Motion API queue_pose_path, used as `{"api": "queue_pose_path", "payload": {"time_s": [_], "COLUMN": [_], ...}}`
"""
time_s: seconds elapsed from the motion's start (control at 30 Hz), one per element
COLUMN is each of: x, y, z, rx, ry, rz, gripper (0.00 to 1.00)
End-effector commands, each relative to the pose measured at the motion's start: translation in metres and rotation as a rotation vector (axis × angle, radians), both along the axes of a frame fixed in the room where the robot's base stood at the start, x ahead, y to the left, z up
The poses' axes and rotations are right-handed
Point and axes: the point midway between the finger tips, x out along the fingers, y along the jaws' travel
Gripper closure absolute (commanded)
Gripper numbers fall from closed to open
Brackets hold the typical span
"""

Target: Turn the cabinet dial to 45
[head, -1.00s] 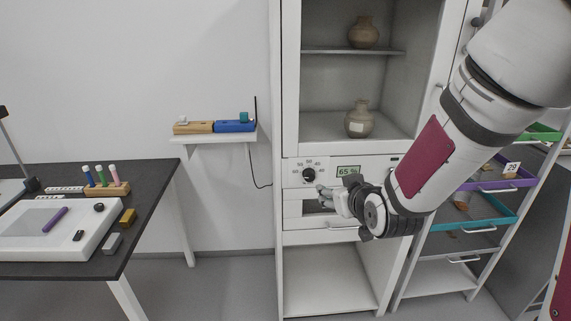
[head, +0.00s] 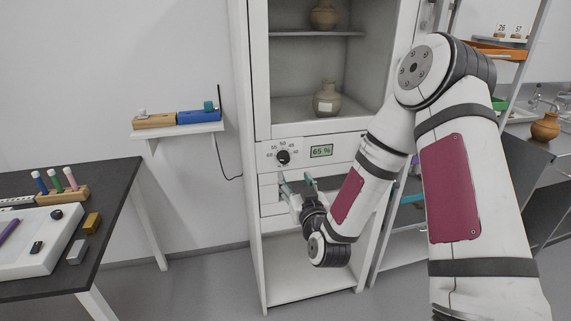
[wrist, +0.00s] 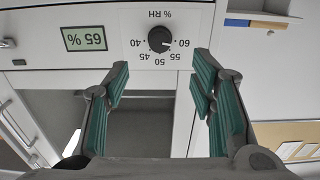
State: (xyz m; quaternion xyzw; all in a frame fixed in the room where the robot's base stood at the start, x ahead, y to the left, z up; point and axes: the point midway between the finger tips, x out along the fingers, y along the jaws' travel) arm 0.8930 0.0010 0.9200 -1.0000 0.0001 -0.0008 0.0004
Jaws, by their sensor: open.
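The cabinet dial (head: 283,157) is a round black knob on the cabinet's white front panel, with a number scale around it. In the wrist view the dial (wrist: 160,39) shows upside down with marks from 40 to 60 and "% RH". Its pointer seems to lie near the 60 end. The display (head: 321,151) beside it reads 65 %. My gripper (head: 296,178) is open and empty, just below the dial in the head view. In the wrist view its green-padded fingers (wrist: 160,75) are spread apart, with the dial beyond their tips, roughly centred between them and not touched.
The white cabinet (head: 257,80) holds clay pots on shelves behind its front. A drawer lies under the panel, close to my gripper. A wall shelf (head: 178,131) stands left, and a dark table (head: 110,185) with tools is further left.

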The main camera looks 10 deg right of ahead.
Motion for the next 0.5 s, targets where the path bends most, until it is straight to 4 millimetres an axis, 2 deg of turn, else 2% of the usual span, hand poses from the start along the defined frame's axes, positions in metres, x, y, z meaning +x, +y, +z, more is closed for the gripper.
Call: {"api": "queue_pose_path", "payload": {"time_s": [0.3,0.5], "x": [0.063,0.09], "y": [-0.001,0.0], "z": [0.0,-0.001], "rx": [0.0,0.0], "ry": [-0.001,0.001], "rz": [-0.002,-0.001], "gripper": [0.49,0.49]}}
